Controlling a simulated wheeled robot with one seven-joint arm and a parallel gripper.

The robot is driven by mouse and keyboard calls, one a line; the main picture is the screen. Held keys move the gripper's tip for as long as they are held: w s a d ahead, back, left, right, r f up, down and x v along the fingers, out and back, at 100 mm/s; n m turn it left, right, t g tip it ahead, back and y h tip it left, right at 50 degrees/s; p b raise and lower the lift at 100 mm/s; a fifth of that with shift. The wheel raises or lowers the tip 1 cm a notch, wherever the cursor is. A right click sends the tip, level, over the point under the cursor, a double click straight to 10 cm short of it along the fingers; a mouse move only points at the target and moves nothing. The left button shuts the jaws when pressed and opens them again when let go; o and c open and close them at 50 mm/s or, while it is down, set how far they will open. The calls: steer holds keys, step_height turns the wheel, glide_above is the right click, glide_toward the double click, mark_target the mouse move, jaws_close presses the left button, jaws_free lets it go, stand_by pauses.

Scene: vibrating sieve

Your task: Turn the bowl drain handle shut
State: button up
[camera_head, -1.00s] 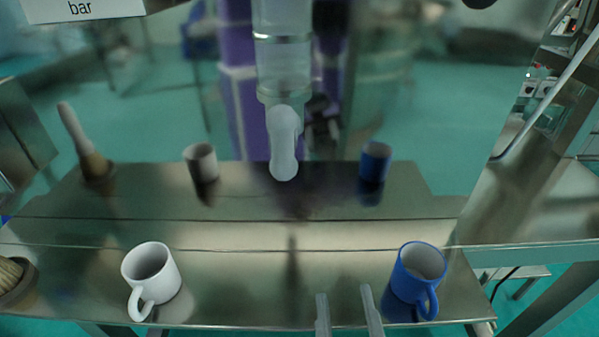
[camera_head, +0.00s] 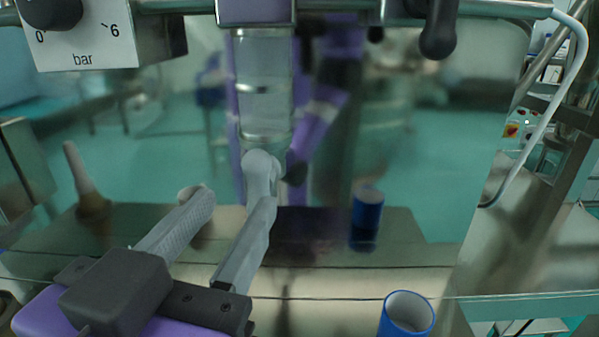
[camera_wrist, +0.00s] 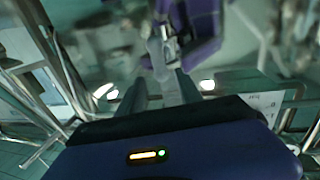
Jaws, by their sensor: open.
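A pale, rounded lever, which I take as the bowl drain handle (camera_head: 261,166), hangs below a clear tube (camera_head: 264,85) in the head view. My gripper (camera_head: 236,200) reaches up from the lower left with its two grey fingers apart and nothing seen between them. The right fingertip overlaps the handle's lower end in the head view; I cannot tell whether they touch. In the wrist view the handle (camera_wrist: 158,58) shows beyond and between the fingertips of my gripper (camera_wrist: 163,85).
The shiny panel behind mirrors the mug and my arm. A pressure dial box (camera_head: 100,40) is at the upper left. A black knob-ended lever (camera_head: 439,30) hangs at the upper right.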

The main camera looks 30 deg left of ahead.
mark_target(253, 179)
steer(key=shift+p+x, duration=0.4)
steer(key=shift+x, duration=3.5)
steer(key=shift+c, duration=0.2)
jaws_close()
